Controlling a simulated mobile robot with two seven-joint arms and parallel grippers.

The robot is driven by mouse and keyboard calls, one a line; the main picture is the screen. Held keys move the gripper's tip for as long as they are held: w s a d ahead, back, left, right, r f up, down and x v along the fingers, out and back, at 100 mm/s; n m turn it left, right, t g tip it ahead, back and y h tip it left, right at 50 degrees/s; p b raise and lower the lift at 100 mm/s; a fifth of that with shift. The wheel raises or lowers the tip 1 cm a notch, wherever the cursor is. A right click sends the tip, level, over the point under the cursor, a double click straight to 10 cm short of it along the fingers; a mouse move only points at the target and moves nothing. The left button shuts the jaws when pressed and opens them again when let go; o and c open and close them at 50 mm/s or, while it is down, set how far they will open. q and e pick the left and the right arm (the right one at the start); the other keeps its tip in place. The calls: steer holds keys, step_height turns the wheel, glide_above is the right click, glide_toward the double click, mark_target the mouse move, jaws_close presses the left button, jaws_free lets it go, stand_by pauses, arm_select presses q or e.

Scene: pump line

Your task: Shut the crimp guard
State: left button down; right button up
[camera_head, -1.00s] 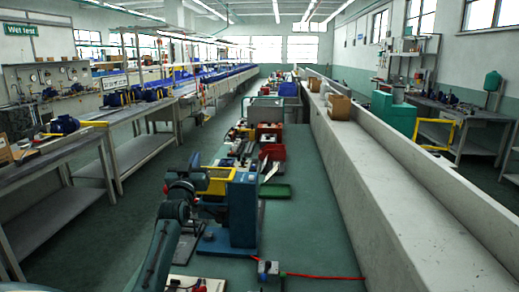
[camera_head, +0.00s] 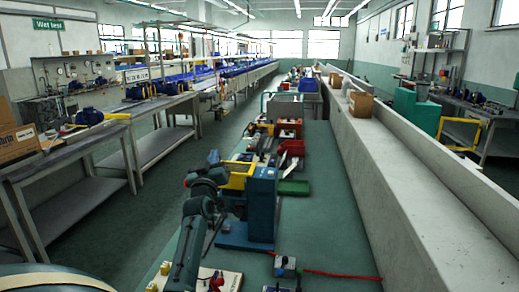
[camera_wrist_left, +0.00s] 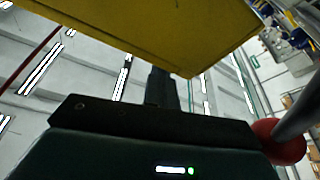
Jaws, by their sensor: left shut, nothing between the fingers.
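The crimp guard (camera_head: 238,175) looks like a yellow panel on the left side of a blue bench press (camera_head: 262,205). Whether it stands open or shut is hard to tell in the head view. In the left wrist view the yellow guard (camera_wrist_left: 150,30) fills the top, its lower edge close beyond my fingers. My left gripper (camera_head: 217,176) is beside the guard, partly lost against the dark press parts. In the left wrist view its shut, empty fingers (camera_wrist_left: 162,88) point up at the yellow panel; contact cannot be told. My right gripper is not in view.
A red ball knob (camera_wrist_left: 285,143) on a dark rod is close beside my left gripper. A red bin (camera_head: 291,148) and a green tray (camera_head: 293,187) lie behind the press. A small control box (camera_head: 286,266) with a red cable is in front. The green bench top right of the press is clear.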

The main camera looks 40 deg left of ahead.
arm_select(q)
step_height(320, 180, up, 5)
steer(key=p, duration=0.3)
steer(key=shift+w+f+p, duration=0.1)
steer(key=shift+p, duration=0.2)
steer(key=a+f+b+v, duration=0.1)
steer(key=b+v, duration=0.1)
steer(key=v, duration=0.8)
steer(key=shift+s+b, duration=0.3)
steer(key=shift+s, duration=0.05)
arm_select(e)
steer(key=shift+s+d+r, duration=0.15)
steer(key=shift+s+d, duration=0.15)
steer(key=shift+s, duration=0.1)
arm_select(q)
steer(key=shift+f, duration=0.1)
